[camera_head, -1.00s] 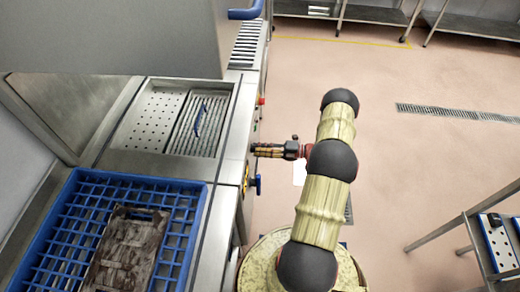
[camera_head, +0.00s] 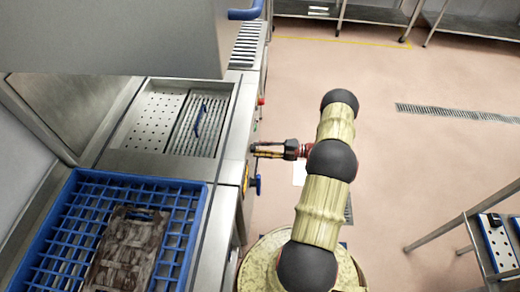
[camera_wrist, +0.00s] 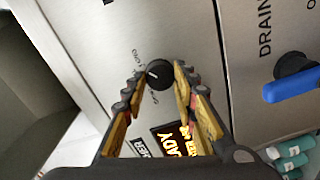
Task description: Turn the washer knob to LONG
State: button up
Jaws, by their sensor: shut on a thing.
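The washer knob (camera_wrist: 159,74) is a small round black dial on the steel front panel (camera_wrist: 190,28) in the wrist view. A pale mark shows on its left part. Small lettering beside it is too small to read surely. My gripper (camera_wrist: 160,78) has its two yellow-padded fingers on either side of the knob, shut on it. In the head view my gripper (camera_head: 256,152) reaches left from my arm to the front of the washer (camera_head: 237,128). The knob is hidden there.
A blue drain handle (camera_wrist: 292,84) beside a DRAIN label and a lit display (camera_wrist: 178,140) are close by in the wrist view. A blue rack (camera_head: 190,196) holding a dirty tray (camera_head: 125,250) sits at lower left. Open floor (camera_head: 400,75) lies right.

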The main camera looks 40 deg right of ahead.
jog(key=o, duration=1.2)
jog(key=shift+c, duration=0.2)
jog(key=v, duration=1.2)
